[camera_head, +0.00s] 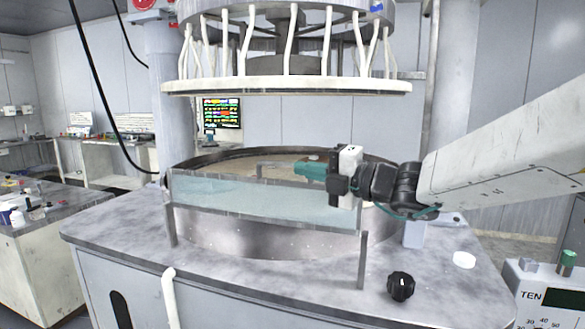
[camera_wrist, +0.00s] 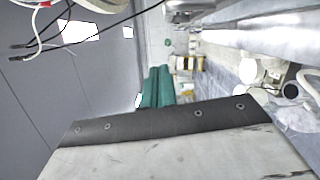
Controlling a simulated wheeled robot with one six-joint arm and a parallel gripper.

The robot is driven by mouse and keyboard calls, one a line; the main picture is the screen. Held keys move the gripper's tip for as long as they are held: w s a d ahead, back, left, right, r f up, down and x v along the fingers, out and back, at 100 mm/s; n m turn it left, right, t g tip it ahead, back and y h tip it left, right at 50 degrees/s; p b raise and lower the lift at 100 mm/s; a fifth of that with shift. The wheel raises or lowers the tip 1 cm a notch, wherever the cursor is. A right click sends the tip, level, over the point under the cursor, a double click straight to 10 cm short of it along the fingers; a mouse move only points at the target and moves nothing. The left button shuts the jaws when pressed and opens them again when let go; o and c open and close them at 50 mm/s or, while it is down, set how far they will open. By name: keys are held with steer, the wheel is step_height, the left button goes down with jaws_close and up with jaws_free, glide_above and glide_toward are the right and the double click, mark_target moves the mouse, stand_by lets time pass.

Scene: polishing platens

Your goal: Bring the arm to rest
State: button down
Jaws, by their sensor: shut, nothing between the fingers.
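My arm reaches in from the right in the head view. My gripper (camera_head: 311,171) has teal fingers pointing left, just above the glass guard and the round basin of the polishing machine. In the wrist view the teal fingers (camera_wrist: 157,88) lie side by side, closed together with nothing between them. I cannot tell whether the gripper touches the machine; it appears to hang free over the basin's opening.
A polishing head (camera_head: 290,86) with white hoses hangs above the basin. A clear guard (camera_head: 255,200) stands in front of the basin (camera_head: 230,238). A black knob (camera_head: 401,285) and a white disc (camera_head: 464,260) are on the grey top. A bench (camera_head: 50,240) stands left.

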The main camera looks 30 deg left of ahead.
steer(key=d, duration=0.6)
steer(key=s+d+f+n+g+h, duration=0.4)
steer(key=s+d+f+n+h, duration=0.5)
steer(key=n, duration=1.2)
steer(key=s+d+f+n+t+h, duration=0.1)
steer(key=s+d+f+n+h, duration=0.1)
steer(key=d, duration=1)
steer(key=s+d+f+n+t+h, duration=0.1)
steer(key=s+d+f+n+h, duration=0.2)
steer(key=s+d+n, duration=0.4)
steer(key=s+d+f+n+t+h, duration=0.2)
steer(key=s+d, duration=0.6)
steer(key=d, duration=0.9)
steer(key=n+h, duration=0.2)
steer(key=n, duration=0.1)
steer(key=shift+s+d+f, duration=0.15)
steer(key=shift+s+d, duration=0.05)
steer(key=shift+d, duration=0.2)
